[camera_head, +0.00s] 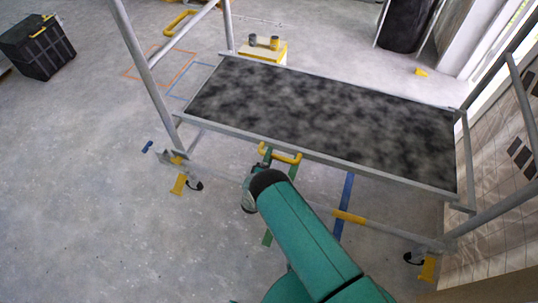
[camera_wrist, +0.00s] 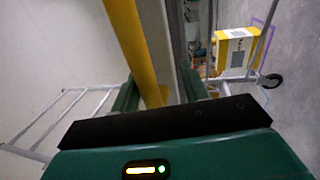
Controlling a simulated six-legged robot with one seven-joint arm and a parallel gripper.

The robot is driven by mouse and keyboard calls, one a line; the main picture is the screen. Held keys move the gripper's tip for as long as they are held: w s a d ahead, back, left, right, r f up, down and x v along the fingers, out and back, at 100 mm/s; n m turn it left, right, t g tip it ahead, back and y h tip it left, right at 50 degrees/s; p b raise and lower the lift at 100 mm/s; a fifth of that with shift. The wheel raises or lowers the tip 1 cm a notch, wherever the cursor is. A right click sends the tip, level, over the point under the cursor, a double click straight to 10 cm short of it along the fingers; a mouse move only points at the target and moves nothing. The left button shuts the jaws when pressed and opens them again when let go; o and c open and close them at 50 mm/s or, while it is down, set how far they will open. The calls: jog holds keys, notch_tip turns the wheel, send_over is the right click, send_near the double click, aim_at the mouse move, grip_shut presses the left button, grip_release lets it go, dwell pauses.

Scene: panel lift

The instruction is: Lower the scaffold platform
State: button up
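The scaffold platform (camera_head: 325,115) is a long, dark speckled deck in a grey metal frame, held above the floor and roughly level. A yellow handle (camera_head: 284,157) sits at its near long edge, left of the middle. My gripper (camera_head: 280,164) is at this handle. In the wrist view, the green fingers of my gripper (camera_wrist: 160,90) stand apart, with the yellow bar of the handle (camera_wrist: 128,40) running between them. A gap shows beside the bar, so the fingers look open around it. The fingertips' far ends are partly hidden.
Scaffold posts (camera_head: 145,75) rise at both ends, on casters with yellow brake tabs (camera_head: 179,185). A yellow cross bar piece (camera_head: 348,217) lies low in front. A yellow-white box (camera_head: 263,52) stands behind the platform. A black crate (camera_head: 38,48) is far left.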

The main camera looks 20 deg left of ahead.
jog(key=shift+s+d+f, duration=0.1)
jog(key=shift+s, duration=0.1)
jog(key=shift+w, duration=0.1)
dwell(0.4)
jog(key=s+f, duration=0.2)
jog(key=s, duration=1.1)
jog(key=shift+s+d+f, duration=0.15)
jog(key=shift+s+f, duration=0.05)
jog(key=shift+s, duration=0.1)
